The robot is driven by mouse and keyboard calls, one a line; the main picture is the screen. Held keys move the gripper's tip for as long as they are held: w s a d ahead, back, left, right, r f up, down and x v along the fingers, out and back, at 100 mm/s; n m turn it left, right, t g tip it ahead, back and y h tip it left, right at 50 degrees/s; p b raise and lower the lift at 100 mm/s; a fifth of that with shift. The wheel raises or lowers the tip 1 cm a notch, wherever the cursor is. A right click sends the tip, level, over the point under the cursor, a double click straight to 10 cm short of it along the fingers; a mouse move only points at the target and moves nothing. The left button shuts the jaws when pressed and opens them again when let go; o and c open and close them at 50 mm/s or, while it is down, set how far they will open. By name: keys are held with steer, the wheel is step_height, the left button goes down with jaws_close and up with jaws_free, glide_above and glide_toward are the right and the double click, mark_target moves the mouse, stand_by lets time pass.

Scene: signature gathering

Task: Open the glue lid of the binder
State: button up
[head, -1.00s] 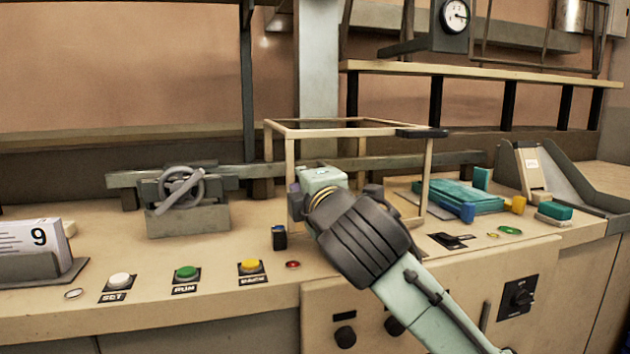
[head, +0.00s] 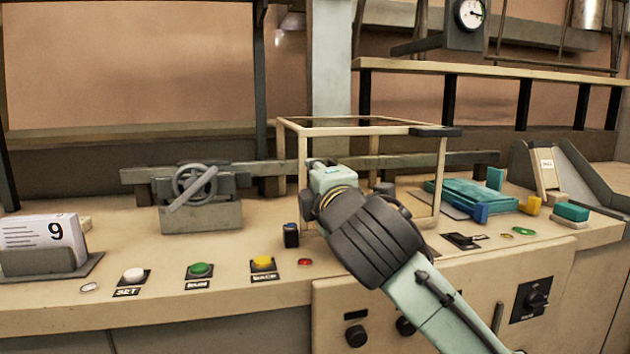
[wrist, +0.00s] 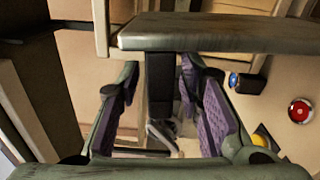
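An open box-shaped frame (head: 303,160) with beige posts and a dark handle-like bar (head: 436,132) at its top right stands at the bench's middle. I cannot tell for sure which part is the glue lid. My gripper (head: 320,163) is at the frame's left front, below its top rail and partly hidden by my wrist. In the wrist view my gripper (wrist: 158,78) has its purple-padded fingers apart, with a dark strip (wrist: 160,88) showing in the gap, and no contact is visible. A wide grey bar (wrist: 215,33) crosses just beyond the fingertips.
A small black object with a blue top (head: 291,235) stands left of my wrist. White (head: 133,274), green (head: 200,269), yellow (head: 263,263) and red (head: 305,262) buttons line the front. A handwheel clamp (head: 196,195) is left; teal blocks (head: 470,195) lie right.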

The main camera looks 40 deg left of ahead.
steer(key=v, duration=1.2)
stand_by(0.3)
